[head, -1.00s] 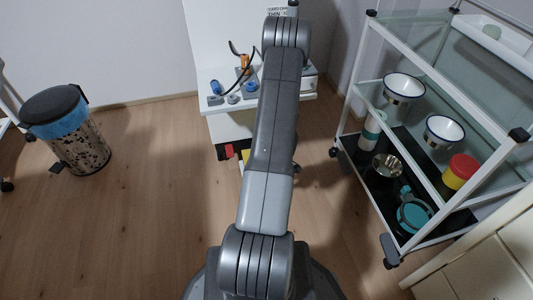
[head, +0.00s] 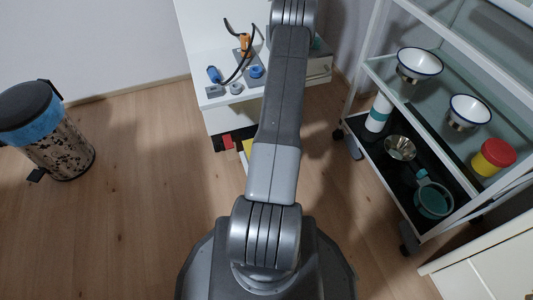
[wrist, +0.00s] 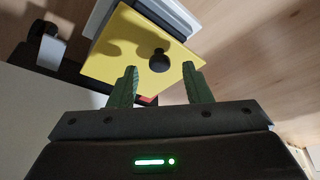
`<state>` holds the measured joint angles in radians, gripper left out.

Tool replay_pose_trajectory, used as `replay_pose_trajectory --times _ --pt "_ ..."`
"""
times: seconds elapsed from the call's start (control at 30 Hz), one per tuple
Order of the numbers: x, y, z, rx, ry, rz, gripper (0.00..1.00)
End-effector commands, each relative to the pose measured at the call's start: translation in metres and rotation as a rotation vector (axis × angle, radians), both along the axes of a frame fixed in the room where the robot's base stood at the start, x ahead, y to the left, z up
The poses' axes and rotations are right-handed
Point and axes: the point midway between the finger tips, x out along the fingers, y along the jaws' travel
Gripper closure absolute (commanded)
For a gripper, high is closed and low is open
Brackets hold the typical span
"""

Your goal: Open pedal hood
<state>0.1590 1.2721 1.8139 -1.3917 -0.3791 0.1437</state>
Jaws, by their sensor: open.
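A yellow panel with a black round knob (wrist: 159,61) fills the upper middle of the wrist view; I take it for the pedal hood. The yellow panel (wrist: 112,63) appears flat, and I cannot tell how far it is open. My gripper (wrist: 161,84) is open, with its two green fingers apart and pointing toward the panel. The knob shows between and beyond the fingertips, and nothing is between them. In the head view a small part of the yellow panel (head: 247,147) shows low on the white unit, partly hidden by my arm. My gripper is hidden there.
A red piece (head: 226,143) sits beside the yellow one under the white unit (head: 217,118). A trolley (head: 378,65) with bowls and jars stands at the right. A speckled bin (head: 62,150) stands at the left. The wooden floor between bin and unit is clear.

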Motion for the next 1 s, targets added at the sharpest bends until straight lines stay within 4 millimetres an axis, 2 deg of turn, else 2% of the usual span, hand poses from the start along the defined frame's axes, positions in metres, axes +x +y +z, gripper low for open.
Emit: replay_pose_trajectory --times 0.03,0.13,0.43,0.47,0.6,0.7,1.0 --pt "0.0008 0.0022 -0.0077 0.0 0.0 0.001 0.56" --pt "0.002 0.0045 -0.0127 0.0 0.0 0.001 0.56" --pt "0.0027 0.0052 -0.0134 0.0 0.0 0.0 0.56" --pt "0.0027 0.0052 -0.0134 0.0 0.0 0.0 0.58" --pt "0.0026 0.0051 -0.0133 0.0 0.0 0.0 0.85" --pt "0.0026 0.0051 -0.0132 0.0 0.0 0.0 1.0" --pt "0.0035 0.0052 -0.0105 0.0 0.0 0.0 1.0"
